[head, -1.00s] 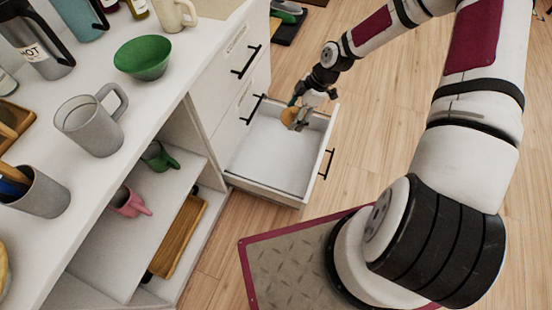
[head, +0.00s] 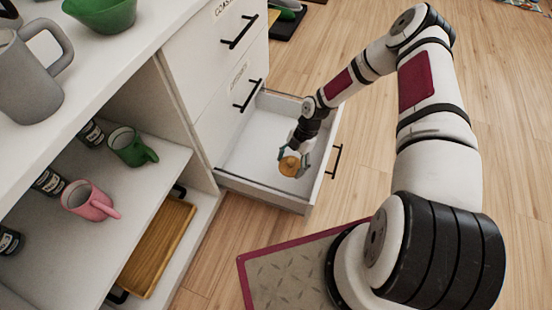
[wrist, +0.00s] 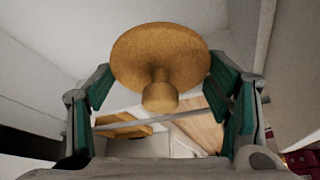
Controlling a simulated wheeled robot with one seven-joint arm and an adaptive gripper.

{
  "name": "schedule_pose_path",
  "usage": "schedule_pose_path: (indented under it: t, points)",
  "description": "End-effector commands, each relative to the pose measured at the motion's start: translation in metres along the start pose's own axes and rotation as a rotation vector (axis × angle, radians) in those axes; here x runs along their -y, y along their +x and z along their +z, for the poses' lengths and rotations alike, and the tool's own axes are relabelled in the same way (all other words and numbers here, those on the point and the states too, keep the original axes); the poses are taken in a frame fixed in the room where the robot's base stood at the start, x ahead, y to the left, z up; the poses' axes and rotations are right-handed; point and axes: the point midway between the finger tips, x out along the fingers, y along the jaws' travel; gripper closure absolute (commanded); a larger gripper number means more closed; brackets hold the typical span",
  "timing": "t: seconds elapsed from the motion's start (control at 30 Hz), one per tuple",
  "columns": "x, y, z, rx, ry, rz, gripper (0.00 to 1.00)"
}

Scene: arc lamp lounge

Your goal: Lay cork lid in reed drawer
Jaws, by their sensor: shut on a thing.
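The cork lid (head: 289,166) is a round tan disc with a knob. In the wrist view the cork lid (wrist: 160,58) sits between the two green-padded fingers, its knob toward the camera. My gripper (head: 292,158) is shut on the lid and holds it inside the outline of the open white drawer (head: 250,152). The wrist view also shows my gripper (wrist: 165,95) with a finger on either side of the lid. I cannot tell whether the lid touches the drawer floor. The drawer is the lowest one pulled out and looks otherwise empty.
Closed drawers with black handles (head: 239,32) are above the open drawer. Left of it, open shelves hold a green mug (head: 130,147), a pink mug (head: 86,200) and a wooden tray (head: 160,245). A grey mug (head: 30,85) and green bowl (head: 103,12) stand on the counter.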

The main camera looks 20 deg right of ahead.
Motion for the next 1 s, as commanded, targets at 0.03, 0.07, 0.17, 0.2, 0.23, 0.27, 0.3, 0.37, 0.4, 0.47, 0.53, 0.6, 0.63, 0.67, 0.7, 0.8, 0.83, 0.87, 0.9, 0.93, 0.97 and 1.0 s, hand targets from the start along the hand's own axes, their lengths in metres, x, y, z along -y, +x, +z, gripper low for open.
schedule_pose_path:
  t: [0.03, 0.07, 0.17, 0.2, 0.23, 0.27, 0.3, 0.37, 0.4, 0.47, 0.53, 0.6, 0.63, 0.67, 0.7, 0.8, 0.83, 0.87, 0.9, 0.93, 0.97, 1.0]
  points:
    - [0.001, 0.01, 0.003, 0.0, -0.011, -0.006, 0.52]
    - [0.002, 0.012, 0.004, 0.0, -0.017, -0.008, 0.52]
    - [0.003, 0.019, 0.006, 0.001, -0.027, -0.013, 0.52]
    - [0.003, 0.023, 0.007, 0.001, -0.029, -0.013, 0.52]
    - [0.003, 0.026, 0.008, 0.001, -0.03, -0.014, 0.52]
    - [0.003, 0.029, 0.01, 0.0, -0.03, -0.014, 0.52]
    - [0.003, 0.034, 0.012, 0.0, -0.03, -0.014, 0.52]
    - [0.003, 0.044, 0.016, 0.0, -0.03, -0.014, 0.52]
    - [0.003, 0.051, 0.019, 0.0, -0.03, -0.013, 0.52]
    - [0.003, 0.061, 0.024, 0.0, -0.03, -0.013, 0.52]
    - [0.003, 0.071, 0.028, 0.0, -0.029, -0.013, 0.52]
    - [0.003, 0.076, 0.031, 0.0, -0.029, -0.012, 0.52]
    - [0.003, 0.078, 0.032, 0.0, -0.029, -0.013, 0.52]
    - [0.003, 0.08, 0.033, 0.001, -0.029, -0.012, 0.52]
    - [0.003, 0.083, 0.034, 0.001, -0.029, -0.013, 0.52]
    - [0.003, 0.096, 0.04, 0.0, -0.029, -0.013, 0.52]
    - [0.003, 0.1, 0.041, 0.0, -0.029, -0.013, 0.52]
    - [0.003, 0.104, 0.043, 0.0, -0.029, -0.013, 0.52]
    - [0.003, 0.108, 0.045, 0.001, -0.029, -0.013, 0.52]
    - [0.003, 0.11, 0.046, 0.001, -0.029, -0.013, 0.52]
    - [0.003, 0.111, 0.046, 0.001, -0.03, -0.013, 0.52]
    - [0.002, 0.11, 0.046, 0.001, -0.03, -0.013, 0.52]
